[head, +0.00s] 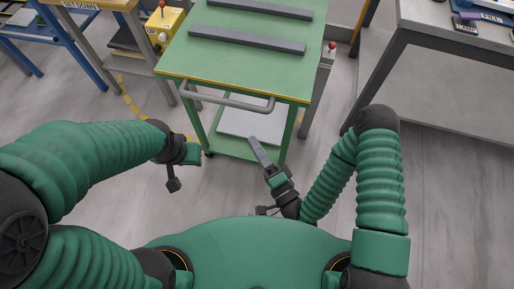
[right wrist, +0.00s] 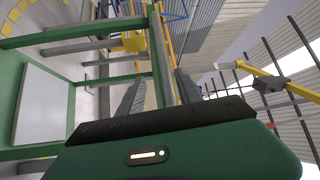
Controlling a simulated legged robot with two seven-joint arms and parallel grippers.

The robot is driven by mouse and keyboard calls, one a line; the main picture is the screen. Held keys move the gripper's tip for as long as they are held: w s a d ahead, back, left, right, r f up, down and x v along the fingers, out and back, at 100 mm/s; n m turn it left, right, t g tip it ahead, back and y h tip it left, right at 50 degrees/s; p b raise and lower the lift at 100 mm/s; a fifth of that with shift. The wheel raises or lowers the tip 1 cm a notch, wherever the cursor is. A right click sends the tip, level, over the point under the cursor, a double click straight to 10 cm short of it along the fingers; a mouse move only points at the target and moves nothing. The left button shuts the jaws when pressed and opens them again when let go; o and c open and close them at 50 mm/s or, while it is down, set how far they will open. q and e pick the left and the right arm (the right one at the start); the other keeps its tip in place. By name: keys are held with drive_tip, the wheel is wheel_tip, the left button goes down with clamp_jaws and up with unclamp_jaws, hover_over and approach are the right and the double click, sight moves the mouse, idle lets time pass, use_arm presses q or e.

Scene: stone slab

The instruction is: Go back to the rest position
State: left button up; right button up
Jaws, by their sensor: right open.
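My right gripper (head: 262,158) is low in front of the green cart, its fingers pointing toward the cart's lower shelf. In the right wrist view its two dark fingers (right wrist: 158,88) stand apart with nothing gripped. A bar of the cart shows between them in that picture; I cannot tell how close it is. My left gripper (head: 184,158) hangs at the left of the cart's front, small and partly hidden by its wrist; its jaws cannot be made out. No object shows in it.
The green cart (head: 235,68) has a grey front handle (head: 228,103) and two dark bars (head: 245,40) on top. A pale slab (head: 246,122) lies on its lower shelf. A grey table (head: 450,38) stands right, a yellow box (head: 165,27) at back left. Floor at right is clear.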

drive_tip(key=shift+s+d, duration=0.1)
drive_tip(key=shift+s, duration=0.15)
